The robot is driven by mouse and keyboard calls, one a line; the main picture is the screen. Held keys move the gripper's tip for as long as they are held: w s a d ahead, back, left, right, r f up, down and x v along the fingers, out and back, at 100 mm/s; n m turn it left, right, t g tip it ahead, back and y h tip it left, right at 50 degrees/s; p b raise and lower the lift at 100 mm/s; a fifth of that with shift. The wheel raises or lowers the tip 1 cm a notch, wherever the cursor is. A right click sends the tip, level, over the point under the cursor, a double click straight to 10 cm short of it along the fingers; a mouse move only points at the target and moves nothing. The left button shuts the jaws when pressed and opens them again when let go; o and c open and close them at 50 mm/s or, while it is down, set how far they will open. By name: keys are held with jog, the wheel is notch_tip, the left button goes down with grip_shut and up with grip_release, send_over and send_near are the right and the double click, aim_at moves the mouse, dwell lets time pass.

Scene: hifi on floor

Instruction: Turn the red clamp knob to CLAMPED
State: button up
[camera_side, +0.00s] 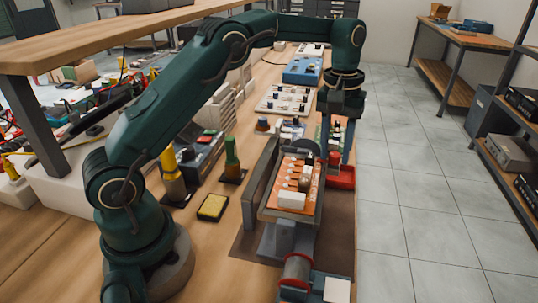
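My gripper (336,157) points straight down at the far right end of the board holder. Its two dark fingers are apart, with a gap between them. A red part (342,178) shows at and just below the fingertips, beside the holder. It is too small and partly covered for me to tell the clamp knob's shape, its pointer or any CLAMPED marking. I cannot tell whether the fingers touch it. The grey holder (262,190) carries an orange circuit board (312,198) with white and dark components.
A red-rimmed spool (297,270) stands in front of the holder. A yellow sponge (212,207) and a green-topped bottle (232,155) stand to the left. Blue and white instrument boxes (302,70) line the bench behind. The bench's right edge is close to my gripper, with open tiled floor beyond.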

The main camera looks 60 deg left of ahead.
aim_at(333, 154)
jog(key=shift+o, duration=0.6)
jog(key=shift+r, duration=0.1)
jog(key=shift+a+r, duration=0.15)
jog(key=shift+r, duration=2.25)
